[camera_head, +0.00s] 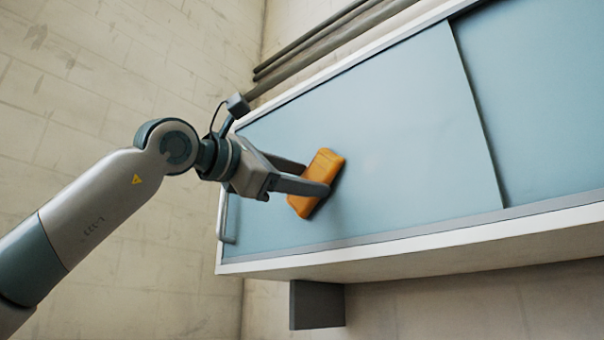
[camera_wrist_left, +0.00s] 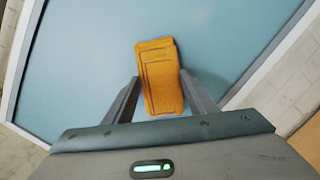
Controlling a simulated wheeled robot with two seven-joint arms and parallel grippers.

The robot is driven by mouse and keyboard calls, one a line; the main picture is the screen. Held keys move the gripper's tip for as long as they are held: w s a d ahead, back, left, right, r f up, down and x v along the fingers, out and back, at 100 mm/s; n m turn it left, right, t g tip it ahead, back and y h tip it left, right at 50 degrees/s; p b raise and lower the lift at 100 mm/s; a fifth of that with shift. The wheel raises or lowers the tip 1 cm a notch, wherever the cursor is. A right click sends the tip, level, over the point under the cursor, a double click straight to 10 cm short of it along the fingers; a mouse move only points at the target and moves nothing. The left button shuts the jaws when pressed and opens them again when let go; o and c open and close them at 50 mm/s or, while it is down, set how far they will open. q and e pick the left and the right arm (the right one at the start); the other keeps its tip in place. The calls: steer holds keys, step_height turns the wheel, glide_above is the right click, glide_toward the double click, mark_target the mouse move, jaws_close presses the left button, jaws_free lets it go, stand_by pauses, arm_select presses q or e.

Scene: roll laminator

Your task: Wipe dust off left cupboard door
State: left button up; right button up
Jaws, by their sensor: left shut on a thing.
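The left cupboard door (camera_head: 400,130) is a pale blue panel in a white frame, and it also fills much of the left wrist view (camera_wrist_left: 80,60). My left gripper (camera_head: 314,180) is shut on an orange sponge-like block (camera_head: 318,172) near the lower left part of the door. The block also shows between the fingers in the left wrist view (camera_wrist_left: 160,78). It is at the door's surface, but I cannot tell whether it presses on it. No distinct dust shows on the door. My right gripper is not in view.
The right cupboard door (camera_head: 545,95) is beside the left one. A handle or rail (camera_head: 225,218) is at the cupboard's left edge. Dark pipes (camera_head: 315,45) run along the wall above, and a grey bracket (camera_head: 316,305) is below the cupboard.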

arm_select(q)
steer(key=w+a, duration=0.2)
steer(key=shift+w+a+f+p, duration=0.2)
steer(key=shift+w+f+p, duration=0.1)
steer(key=shift+f+p, duration=0.1)
stand_by(0.3)
